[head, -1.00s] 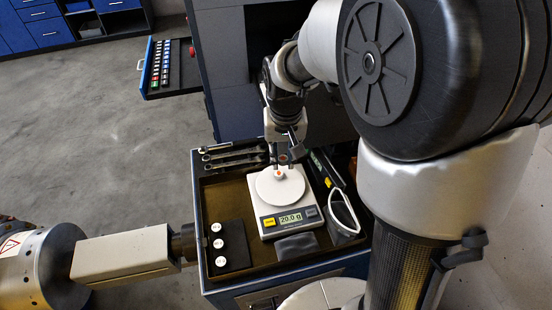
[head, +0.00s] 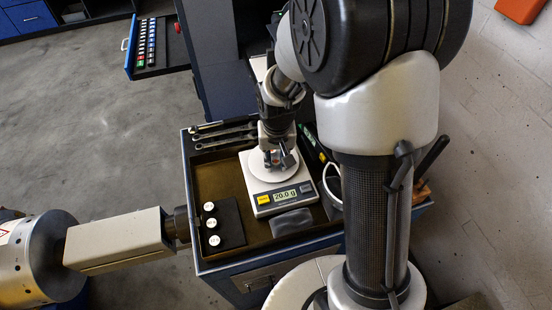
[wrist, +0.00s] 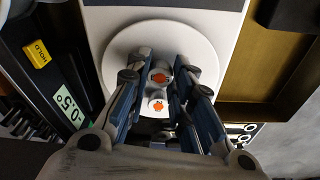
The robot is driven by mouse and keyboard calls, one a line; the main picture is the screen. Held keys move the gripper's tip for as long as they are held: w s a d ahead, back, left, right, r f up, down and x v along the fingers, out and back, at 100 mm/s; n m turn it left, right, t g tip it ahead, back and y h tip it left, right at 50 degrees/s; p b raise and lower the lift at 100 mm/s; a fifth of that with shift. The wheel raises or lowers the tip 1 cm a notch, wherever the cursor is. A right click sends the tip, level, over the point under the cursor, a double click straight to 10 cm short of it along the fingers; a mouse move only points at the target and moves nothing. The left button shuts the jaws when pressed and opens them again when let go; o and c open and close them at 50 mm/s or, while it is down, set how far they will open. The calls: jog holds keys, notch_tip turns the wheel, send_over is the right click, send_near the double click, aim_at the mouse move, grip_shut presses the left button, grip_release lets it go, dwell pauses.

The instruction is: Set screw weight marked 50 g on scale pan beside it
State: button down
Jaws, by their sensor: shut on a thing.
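My gripper (wrist: 161,68) is shut on a small grey weight with an orange mark on top (wrist: 160,77), in the wrist view. Its marking is not readable. It is over the round white scale pan (wrist: 204,62); I cannot tell whether it touches the pan. A second whitish weight with an orange mark (wrist: 158,103) shows close beside it between the fingers. In the head view my gripper (head: 279,160) is over the pan (head: 258,176) and hides most of both weights.
A black holder (head: 229,231) with several white-topped weights lies left of the scale in the brown-lined tray (head: 207,178). Wrenches (head: 222,136) lie behind. A grey cloth or pouch (head: 292,222) is in front, and a white-rimmed container (head: 330,184) stands close on the right.

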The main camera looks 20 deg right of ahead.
jog(key=shift+f, duration=0.25)
jog(key=c, duration=1.4)
grip_release()
jog(key=shift+r, duration=0.1)
notch_tip(320, 180, up, 12)
jog(key=s+p, duration=0.1)
jog(key=p, duration=0.2)
jog(key=s+r+t, duration=0.1)
jog(key=s+r, duration=0.3)
jog(key=s, duration=0.2)
jog(key=s+r+n+t, duration=0.1)
jog(key=s+r, duration=0.2)
jog(key=s, duration=0.4)
jog(key=s+r+n+t, duration=0.1)
jog(key=s+r, duration=0.3)
jog(key=s, duration=0.3)
jog(key=shift+s+r, duration=0.15)
jog(key=shift+r, duration=0.2)
